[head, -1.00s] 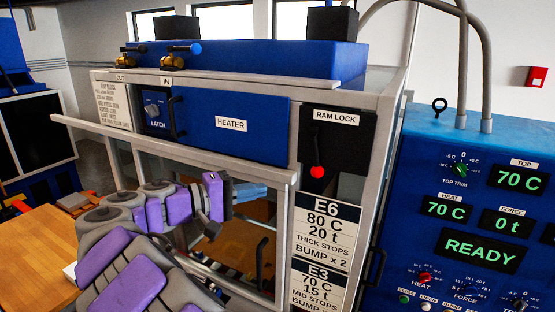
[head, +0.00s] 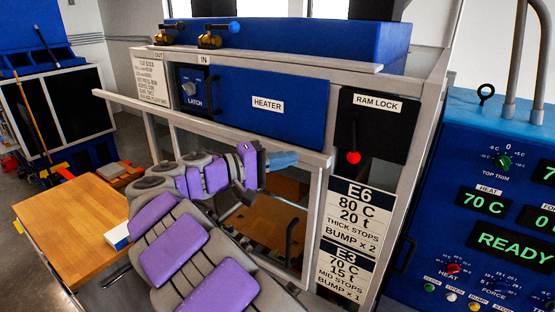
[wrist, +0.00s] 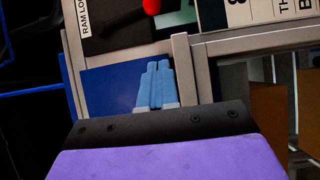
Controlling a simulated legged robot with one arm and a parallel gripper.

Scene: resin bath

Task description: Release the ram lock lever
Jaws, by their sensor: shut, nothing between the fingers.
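The ram lock lever is a dark handle with a red ball knob (head: 353,157), hanging down on a black plate (head: 377,120) under the "RAM LOCK" label. In the wrist view the red knob (wrist: 151,6) shows at the top edge, beyond my fingertips. My gripper (head: 284,159) is in front of the press frame, left of the lever and apart from it. Its two blue fingers (wrist: 158,82) lie side by side, shut and empty. Part of the lever and plate is cut off in the wrist view.
The blue heater panel (head: 262,109) and a grey horizontal frame bar (head: 210,128) lie near my arm. A blue control console (head: 480,190) reading READY stands at the right. A wooden table (head: 72,212) is at the lower left.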

